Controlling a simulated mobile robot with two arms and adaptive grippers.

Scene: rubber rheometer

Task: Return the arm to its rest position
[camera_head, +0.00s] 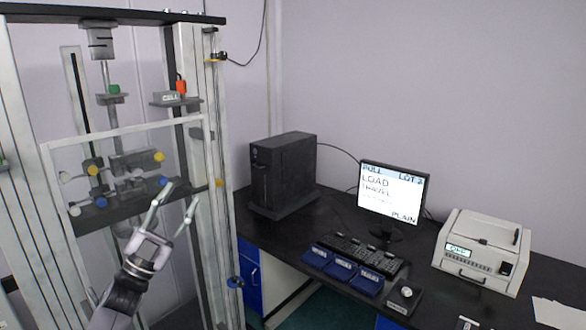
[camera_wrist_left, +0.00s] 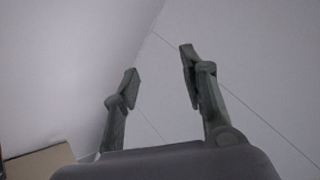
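My left gripper (camera_head: 176,208) is raised in front of the tall testing frame at the left of the head view. Its two fingers are spread apart, with nothing visible between them. In the left wrist view the gripper (camera_wrist_left: 158,70) also shows open and empty, against a plain pale background. My left arm comes up from the bottom left of the head view. My right gripper and arm are not in view.
The testing machine (camera_head: 187,60) with its clear-panelled guard (camera_head: 128,128) stands close behind the left gripper. To the right, a black desk (camera_head: 290,240) carries a computer tower (camera_head: 285,170), monitor (camera_head: 392,195), keyboard (camera_head: 358,252), blue trays (camera_head: 342,268) and a white instrument (camera_head: 482,248).

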